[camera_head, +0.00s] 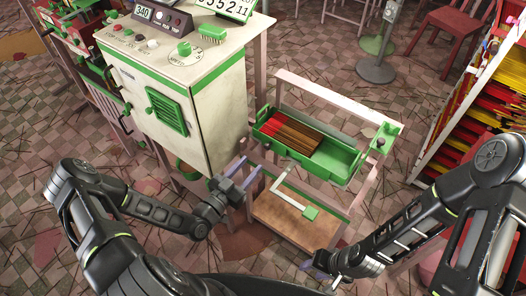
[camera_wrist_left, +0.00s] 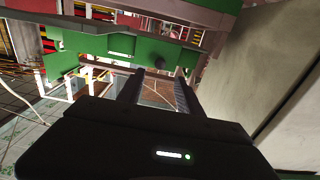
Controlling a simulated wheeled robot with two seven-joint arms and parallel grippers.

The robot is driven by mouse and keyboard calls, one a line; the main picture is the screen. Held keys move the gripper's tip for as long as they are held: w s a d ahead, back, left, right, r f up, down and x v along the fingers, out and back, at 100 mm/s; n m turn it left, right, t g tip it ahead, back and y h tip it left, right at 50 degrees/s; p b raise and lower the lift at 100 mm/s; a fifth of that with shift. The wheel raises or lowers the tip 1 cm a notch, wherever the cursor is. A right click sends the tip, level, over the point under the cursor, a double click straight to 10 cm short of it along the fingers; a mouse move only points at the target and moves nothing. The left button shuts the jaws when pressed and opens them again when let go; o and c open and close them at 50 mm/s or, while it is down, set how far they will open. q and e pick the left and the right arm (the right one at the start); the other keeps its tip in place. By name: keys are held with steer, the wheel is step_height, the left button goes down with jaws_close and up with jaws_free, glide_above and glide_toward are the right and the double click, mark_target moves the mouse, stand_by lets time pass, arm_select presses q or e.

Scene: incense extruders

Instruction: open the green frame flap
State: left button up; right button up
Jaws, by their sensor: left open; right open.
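A green tray (camera_head: 339,163) with bundled brown and red sticks sits in a pale frame stand. A green end piece (camera_head: 388,131) with a dark knob is at the stand's right. I cannot tell for sure which green part is the frame flap. My left gripper (camera_head: 247,170) is open and empty, low by the stand's left side, left of the tray. In the left wrist view its fingers (camera_wrist_left: 155,92) point toward a green panel (camera_wrist_left: 190,56) with a dark round knob (camera_wrist_left: 160,62), apart from it as far as I can see. My right gripper (camera_head: 322,272) is open, below the stand's right front.
A cream machine (camera_head: 212,90) with a green vent stands at left, close to my left gripper. A wooden lower shelf (camera_head: 283,215) holds a pale L-shaped piece with a green block. A rack (camera_head: 489,97) of coloured sticks stands at right. Sticks litter the floor.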

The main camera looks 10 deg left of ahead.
mark_target(266, 148)
arm_select(q)
steer(key=shift+w, duration=0.15)
steer(key=p+x, duration=0.1)
steer(key=x, duration=0.5)
steer(key=shift+w+d+p, duration=0.1)
steer(key=shift+w+p, duration=0.1)
steer(key=shift+p, duration=0.15)
steer(key=shift+w+d+f, duration=0.1)
steer(key=shift+w+d, duration=0.05)
steer(key=shift+w, duration=0.35)
jaws_close()
